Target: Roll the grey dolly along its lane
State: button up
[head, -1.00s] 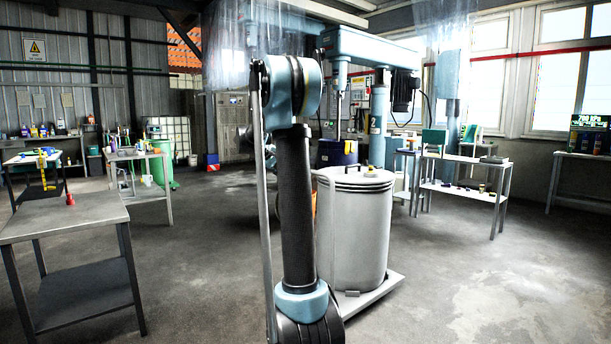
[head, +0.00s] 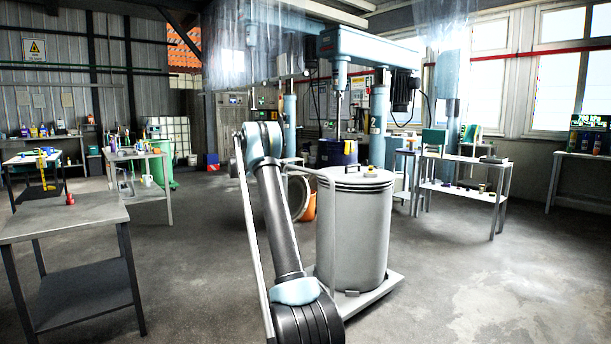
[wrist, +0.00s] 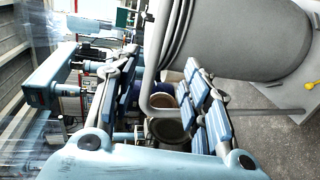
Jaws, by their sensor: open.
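The grey dolly (head: 378,297) is a low, flat, light platform on the floor in the head view, right of my arm. It carries a large grey drum (head: 352,235). A light grey bent tube, seemingly the dolly's handle (wrist: 149,80), rises beside the drum in the wrist view. My gripper (wrist: 165,88) is open, with blue-padded fingers on either side of the tube in the picture; I cannot tell whether they touch it. The dolly's edge also shows at the right of the wrist view (wrist: 297,98). In the head view my gripper is hidden or indistinct behind my arm.
An orange bucket (head: 309,207) and a blue drum (head: 337,152) stand behind the dolly, near the disperser column (head: 379,115). A grey table (head: 60,217) is at the left, a shelf bench (head: 462,188) at the right. The floor at front right is clear.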

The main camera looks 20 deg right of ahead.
aim_at(304, 171)
jog(key=x, duration=1.7)
jog(key=shift+w+d, duration=0.15)
jog(key=shift+d, duration=0.1)
grip_shut()
